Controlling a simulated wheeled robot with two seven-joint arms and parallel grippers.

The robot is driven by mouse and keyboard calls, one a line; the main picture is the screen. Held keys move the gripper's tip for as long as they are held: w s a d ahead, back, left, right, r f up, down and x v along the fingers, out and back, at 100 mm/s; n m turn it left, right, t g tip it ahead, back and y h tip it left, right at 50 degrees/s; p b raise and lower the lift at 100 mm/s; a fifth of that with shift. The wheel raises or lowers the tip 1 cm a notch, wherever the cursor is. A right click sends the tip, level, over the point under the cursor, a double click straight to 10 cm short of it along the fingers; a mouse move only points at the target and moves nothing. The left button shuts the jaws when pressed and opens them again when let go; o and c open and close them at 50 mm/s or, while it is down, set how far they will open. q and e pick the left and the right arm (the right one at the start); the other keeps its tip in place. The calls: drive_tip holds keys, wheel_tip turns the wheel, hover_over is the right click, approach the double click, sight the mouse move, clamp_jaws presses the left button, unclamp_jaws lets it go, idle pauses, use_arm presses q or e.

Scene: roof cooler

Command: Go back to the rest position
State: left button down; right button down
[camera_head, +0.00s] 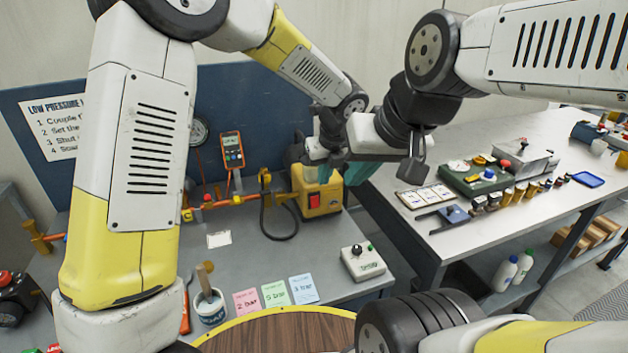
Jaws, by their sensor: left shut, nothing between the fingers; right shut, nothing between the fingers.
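My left arm rises on the left and bends over at the top. Its gripper (322,148) is in the middle of the view, in front of the yellow machine. My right arm comes in from the upper right, and its gripper (365,160) is just beside the left one. The two wrists overlap in the picture, and their fingertips are partly hidden. Both grippers are shut and empty, and they appear to be above the gap between the two benches. I cannot tell whether they touch.
The left bench (255,262) bears a yellow machine (318,197), a cup (209,308), coloured cards (274,294) and a switch box (363,262). A round wooden top (280,332) is nearest.

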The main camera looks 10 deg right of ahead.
use_arm(q)
drive_tip(key=shift+s+r, duration=0.1)
drive_tip(key=shift+r, duration=0.75)
drive_tip(key=s+a+r+n+h, duration=0.1)
drive_tip(key=s+a+r+n, duration=0.35)
drive_tip(key=a+n, duration=0.4)
drive_tip(key=s+a+r+n, duration=0.4)
drive_tip(key=a+r+n, duration=0.2)
drive_tip(key=a+n, duration=0.3)
drive_tip(key=s+a+r+n+t+h, duration=0.2)
drive_tip(key=s+a+n, duration=0.8)
drive_tip(key=s+n, duration=0.3)
drive_tip(key=shift+s+n, duration=0.3)
drive_tip(key=shift+n, duration=1.05)
